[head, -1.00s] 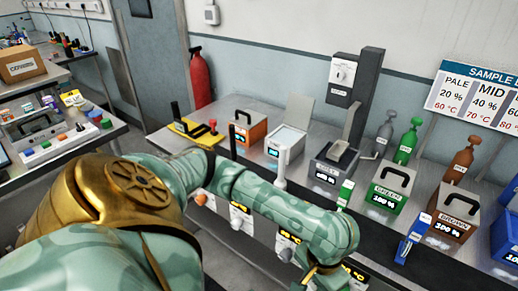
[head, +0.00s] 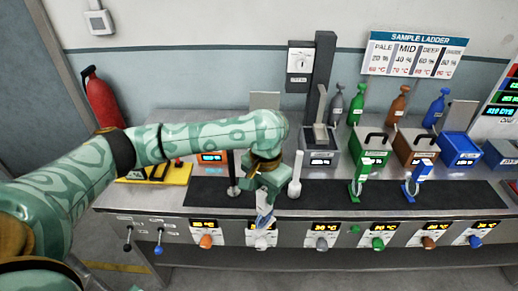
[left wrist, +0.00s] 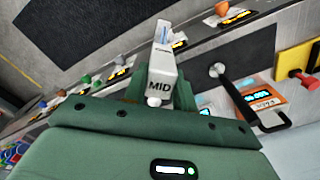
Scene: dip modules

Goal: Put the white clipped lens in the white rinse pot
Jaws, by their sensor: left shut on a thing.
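My left gripper (head: 263,200) is above the front edge of the bench, pointing down. It is shut on the white clipped lens, whose white body (left wrist: 160,70) marked MID sits between the green fingers in the left wrist view. Its pale lower end (head: 263,221) shows below the gripper in the head view. The white rinse pot is mostly hidden behind my left arm in the head view; only its raised lid (head: 265,101) shows. A small part of what looks like its front (left wrist: 206,108) shows beside the gripper in the left wrist view. My right gripper is out of view.
An orange pot (head: 212,160) stands left, a grey pot (head: 318,160) right. Green (head: 368,160) and brown (head: 413,150) pots have black handles. A white post (head: 297,174) and a dark post (head: 233,175) stand near my gripper. Knobs line the bench front.

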